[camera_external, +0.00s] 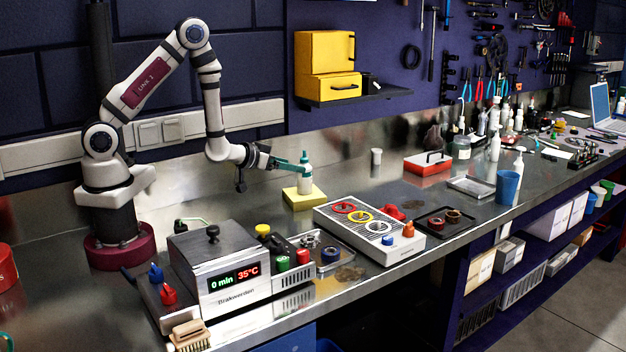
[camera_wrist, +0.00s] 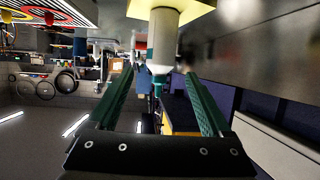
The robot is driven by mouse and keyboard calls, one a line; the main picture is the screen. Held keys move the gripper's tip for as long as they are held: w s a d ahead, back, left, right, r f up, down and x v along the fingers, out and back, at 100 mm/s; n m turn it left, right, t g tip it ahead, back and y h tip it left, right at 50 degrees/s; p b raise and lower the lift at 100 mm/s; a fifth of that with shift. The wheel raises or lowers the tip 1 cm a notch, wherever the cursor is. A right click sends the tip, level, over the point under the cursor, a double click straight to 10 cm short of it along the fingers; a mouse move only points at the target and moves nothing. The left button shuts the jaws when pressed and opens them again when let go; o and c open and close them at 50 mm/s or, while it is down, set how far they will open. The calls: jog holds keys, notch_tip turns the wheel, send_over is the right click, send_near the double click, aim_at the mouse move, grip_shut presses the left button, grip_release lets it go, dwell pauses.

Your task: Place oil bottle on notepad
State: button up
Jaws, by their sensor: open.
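The oil bottle (camera_external: 305,181) is white with a teal cap and stands upright on the yellow notepad (camera_external: 304,197). In the wrist view the bottle (camera_wrist: 162,38) shows with its base against the yellow notepad (camera_wrist: 207,8). My gripper (camera_external: 297,165) is at the height of the bottle's upper part. In the wrist view its green fingers (camera_wrist: 160,85) are open, one on each side of the bottle's cap end, with a visible gap on both sides. The underside of the bottle is hidden against the notepad.
A white box with coloured rings (camera_external: 369,232) lies to the right of the notepad, and a grey heated box (camera_external: 213,262) stands in front on the left. A small white cup (camera_external: 376,157) stands behind. Bare metal bench surface surrounds the notepad.

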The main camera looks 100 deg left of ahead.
jog(key=s+d+r+m+g+h, duration=0.1)
jog(key=d+r+m+g+h, duration=0.25)
jog(key=d, duration=0.75)
jog(key=s+d+r+m+t+h, duration=0.1)
jog(key=d+r+m+h, duration=0.35)
jog(key=d, duration=0.75)
jog(key=s+d+r+m+g, duration=0.2)
jog(key=s+m+g, duration=0.1)
jog(key=s, duration=0.7)
jog(key=s+d+r+m+g, duration=0.2)
jog(key=s+d+m+g, duration=0.1)
jog(key=s, duration=0.6)
jog(key=shift+s+d+m+g, duration=0.15)
jog(key=shift+s+m+g, duration=0.25)
jog(key=shift+m, duration=0.4)
